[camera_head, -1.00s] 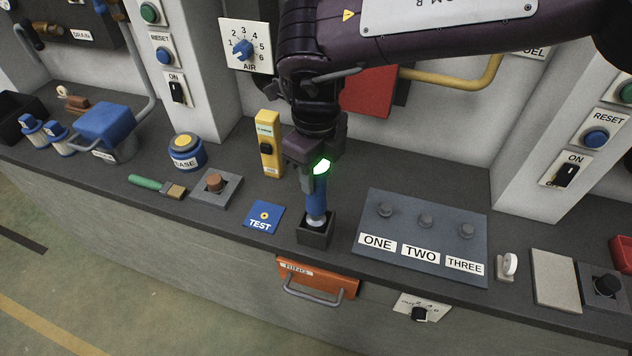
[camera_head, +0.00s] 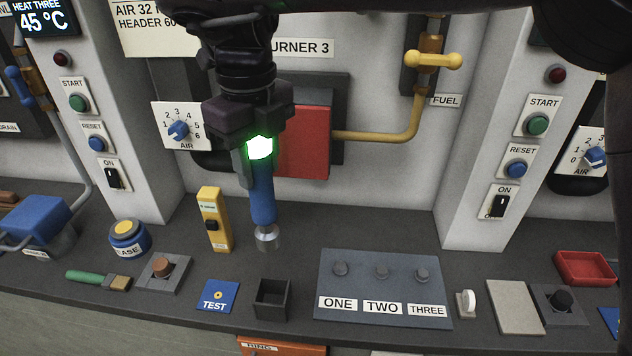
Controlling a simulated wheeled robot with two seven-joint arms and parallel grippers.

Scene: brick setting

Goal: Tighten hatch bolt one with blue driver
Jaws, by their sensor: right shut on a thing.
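My right gripper (camera_head: 262,160) is shut on the blue driver (camera_head: 263,200), which hangs upright with its silver tip pointing down, above the bench. The tip is above and behind the empty black square holder (camera_head: 272,299). The grey hatch plate (camera_head: 385,291) lies flat on the bench to the right of the driver. The driver is apart from the bolts. My left gripper is not in view.
A yellow device (camera_head: 214,220) stands left of the driver. A blue TEST pad (camera_head: 217,296) lies left of the holder. A white round-headed piece (camera_head: 466,303) and a beige block (camera_head: 515,306) are right of the plate. A red box (camera_head: 303,142) is on the wall behind.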

